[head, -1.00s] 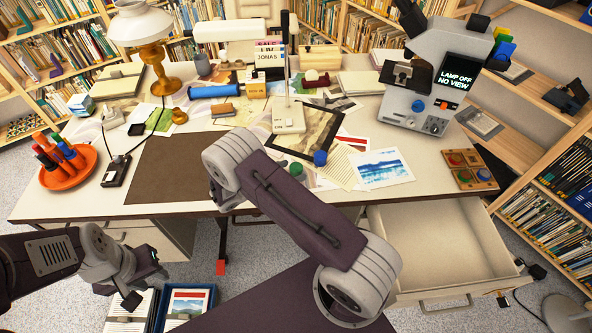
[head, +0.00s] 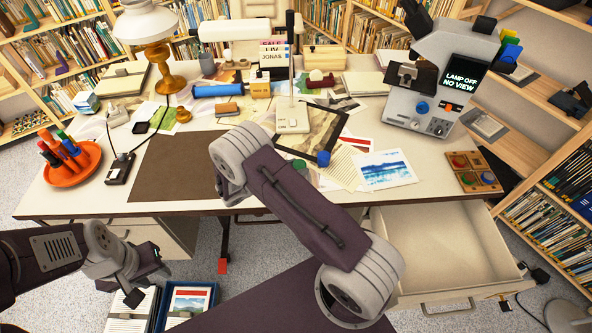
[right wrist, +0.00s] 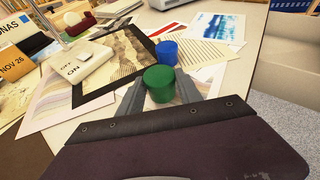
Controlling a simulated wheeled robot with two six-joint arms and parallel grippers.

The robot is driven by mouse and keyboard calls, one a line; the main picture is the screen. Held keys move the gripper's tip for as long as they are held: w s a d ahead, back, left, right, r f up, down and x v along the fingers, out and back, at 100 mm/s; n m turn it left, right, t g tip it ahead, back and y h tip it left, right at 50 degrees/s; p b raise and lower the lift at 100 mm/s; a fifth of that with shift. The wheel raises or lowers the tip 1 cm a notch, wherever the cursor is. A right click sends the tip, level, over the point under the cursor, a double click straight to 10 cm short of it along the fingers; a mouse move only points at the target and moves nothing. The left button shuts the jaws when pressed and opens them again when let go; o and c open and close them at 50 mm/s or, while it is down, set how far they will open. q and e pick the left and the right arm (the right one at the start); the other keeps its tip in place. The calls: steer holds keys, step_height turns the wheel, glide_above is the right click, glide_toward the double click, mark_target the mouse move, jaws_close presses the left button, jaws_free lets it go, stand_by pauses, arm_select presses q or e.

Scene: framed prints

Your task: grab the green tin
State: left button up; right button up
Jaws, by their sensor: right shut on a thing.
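The green tin (right wrist: 159,84) stands between the two grey fingers of my right gripper (right wrist: 160,92) in the right wrist view. The fingers are shut on its sides. A blue tin (right wrist: 167,52) stands just beyond it, apart from the fingers; it also shows in the head view (head: 323,158). In the head view my right arm hides most of the area around the right gripper. My left gripper (head: 140,290) hangs low at the left, in front of the desk and away from the tins; its finger opening is unclear.
Prints and papers lie around the tins, including a dark-framed print (right wrist: 115,62) and a blue landscape print (head: 384,168). A white switch base (right wrist: 80,62) stands to the left. A microscope (head: 432,80) stands at the back right. An open drawer (head: 435,245) juts out below.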

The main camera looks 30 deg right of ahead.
mark_target(298, 167)
steer(key=r, duration=0.3)
steer(key=shift+s+d+r, duration=0.2)
steer(key=shift+s+d, duration=0.1)
steer(key=shift+d, duration=0.1)
steer(key=s+d+r, duration=0.6)
steer(key=d, duration=0.2)
steer(key=shift+s+d+p, duration=0.15)
steer(key=shift+d+p, duration=0.2)
steer(key=shift+p, duration=0.05)
